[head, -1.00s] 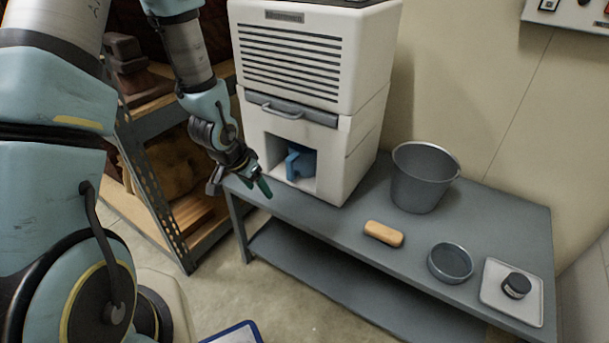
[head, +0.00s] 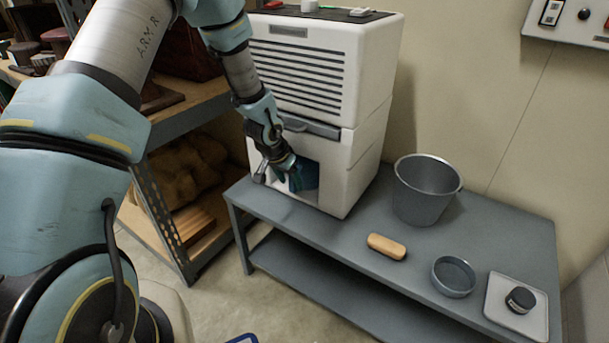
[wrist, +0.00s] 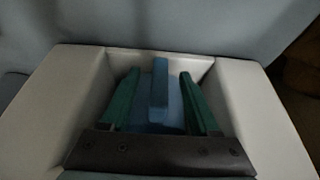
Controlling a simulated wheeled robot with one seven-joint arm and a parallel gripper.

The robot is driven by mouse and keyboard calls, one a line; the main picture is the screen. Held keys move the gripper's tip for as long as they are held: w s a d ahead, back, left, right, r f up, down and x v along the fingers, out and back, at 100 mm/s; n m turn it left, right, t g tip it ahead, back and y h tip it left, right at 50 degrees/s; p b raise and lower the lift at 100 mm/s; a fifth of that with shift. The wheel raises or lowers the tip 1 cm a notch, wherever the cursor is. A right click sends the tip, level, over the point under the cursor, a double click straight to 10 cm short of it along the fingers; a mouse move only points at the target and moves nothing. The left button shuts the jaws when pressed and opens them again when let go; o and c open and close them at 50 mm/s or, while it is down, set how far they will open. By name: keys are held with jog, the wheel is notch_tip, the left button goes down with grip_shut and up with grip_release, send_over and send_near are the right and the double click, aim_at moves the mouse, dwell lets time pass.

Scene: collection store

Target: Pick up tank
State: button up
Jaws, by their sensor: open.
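The tank (head: 308,178) is blue and sits in the open bay at the bottom of the white dehumidifier-like machine (head: 320,100). In the wrist view the tank (wrist: 171,112) has an upright blue handle bar (wrist: 159,85) facing me. My gripper (head: 289,176) is at the bay's mouth. In the wrist view my gripper (wrist: 158,92) has its two green fingers apart, one on each side of the handle bar, with a gap visible on both sides. In the head view my gripper hides part of the tank.
The machine stands on a grey metal table (head: 300,225). To its right are a grey bucket (head: 424,192), a tan block (head: 387,246), a round grey dish (head: 453,277) and a white tray (head: 500,318) holding a dark jar (head: 519,299). Shelving (head: 175,215) stands left.

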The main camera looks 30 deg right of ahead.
jog(key=shift+x, duration=1)
grip_shut()
dwell(0.7)
